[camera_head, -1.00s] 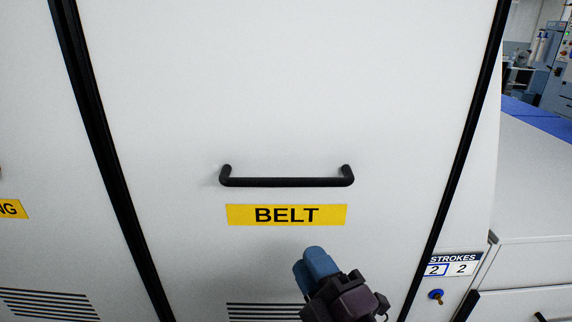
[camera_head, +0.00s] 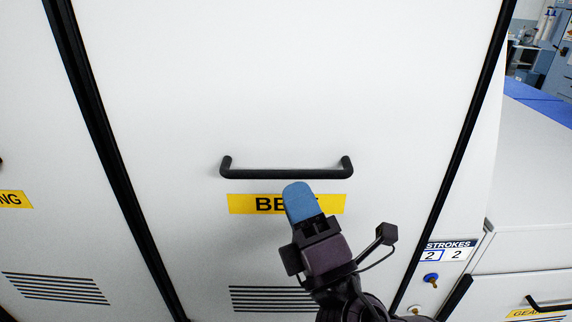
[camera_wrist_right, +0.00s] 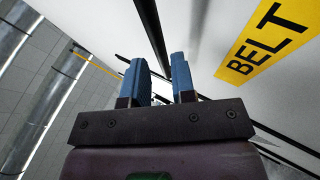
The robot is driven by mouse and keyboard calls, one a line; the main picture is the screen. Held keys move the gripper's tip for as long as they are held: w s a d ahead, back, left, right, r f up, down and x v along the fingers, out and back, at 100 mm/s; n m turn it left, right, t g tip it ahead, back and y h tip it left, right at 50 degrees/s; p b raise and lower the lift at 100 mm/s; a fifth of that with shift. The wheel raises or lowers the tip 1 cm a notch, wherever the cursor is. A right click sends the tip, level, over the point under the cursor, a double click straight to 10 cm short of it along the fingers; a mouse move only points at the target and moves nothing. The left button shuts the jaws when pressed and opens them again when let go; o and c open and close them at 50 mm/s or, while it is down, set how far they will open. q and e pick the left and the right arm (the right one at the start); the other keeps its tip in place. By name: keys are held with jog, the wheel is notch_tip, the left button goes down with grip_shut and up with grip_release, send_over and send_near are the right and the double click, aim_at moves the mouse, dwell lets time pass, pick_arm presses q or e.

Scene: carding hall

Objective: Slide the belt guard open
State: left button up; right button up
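The belt guard (camera_head: 290,90) is a tall white panel, upright between two black edge strips. A black bar handle (camera_head: 285,174) is fixed across it, above a yellow BELT label (camera_head: 250,204). My right gripper (camera_head: 298,192), with blue fingers, is just below the handle and hides part of the label. In the right wrist view my right gripper (camera_wrist_right: 158,78) has a gap between its fingers. A black bar (camera_wrist_right: 152,30), seemingly the handle, lies beyond their tips in line with the gap. I see no contact. My left gripper is not in view.
Dark vent slots (camera_head: 270,299) are below the label. At the right are a STROKES plate (camera_head: 447,250), a blue knob (camera_head: 431,278) and a lower white cabinet (camera_head: 530,190). Another panel with vents (camera_head: 55,287) stands at the left. The guard's face above the handle is clear.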

aim_at(286, 175)
jog(key=shift+p+x, duration=0.5)
jog(key=shift+x, duration=1.75)
grip_shut()
